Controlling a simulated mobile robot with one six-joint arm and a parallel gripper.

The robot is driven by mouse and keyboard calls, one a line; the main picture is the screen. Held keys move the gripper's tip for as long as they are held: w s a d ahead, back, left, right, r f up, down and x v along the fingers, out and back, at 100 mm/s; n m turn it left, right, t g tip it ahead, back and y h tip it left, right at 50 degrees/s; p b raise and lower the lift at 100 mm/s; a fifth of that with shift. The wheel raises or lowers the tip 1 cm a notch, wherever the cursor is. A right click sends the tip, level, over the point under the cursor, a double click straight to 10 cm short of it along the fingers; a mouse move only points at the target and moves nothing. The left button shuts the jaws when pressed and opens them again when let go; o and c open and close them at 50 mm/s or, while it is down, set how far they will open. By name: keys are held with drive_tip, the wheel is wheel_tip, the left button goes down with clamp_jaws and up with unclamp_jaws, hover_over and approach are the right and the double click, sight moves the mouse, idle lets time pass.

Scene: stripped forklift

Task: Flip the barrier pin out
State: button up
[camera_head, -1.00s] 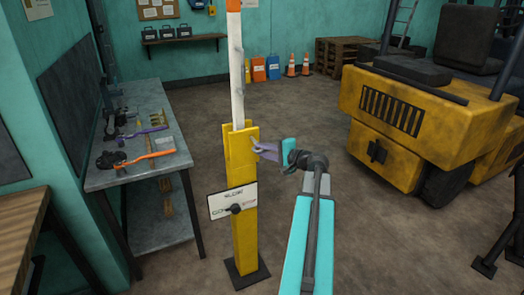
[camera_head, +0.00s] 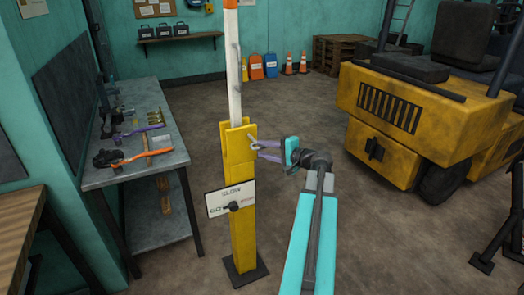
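The barrier is a yellow post (camera_head: 243,220) with a white upright arm (camera_head: 235,75) standing in its top. A small grey pin (camera_head: 253,140) sticks out at the right side of the post's top. My gripper (camera_head: 260,149) is just right of the post, its two purple fingers spread apart and pointing left at the pin. The upper fingertip is close to the pin; I cannot tell whether it touches. Nothing shows held between the fingers.
A sign with a black knob (camera_head: 232,206) is on the post's front. A workbench (camera_head: 170,170) with tools stands left. A yellow forklift (camera_head: 400,130) stands right. Cones (camera_head: 303,64) and containers are at the back wall. The floor between is clear.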

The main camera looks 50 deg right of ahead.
drive_tip(key=b+v, duration=0.2)
drive_tip(key=v, duration=0.9)
drive_tip(key=shift+s, duration=0.4)
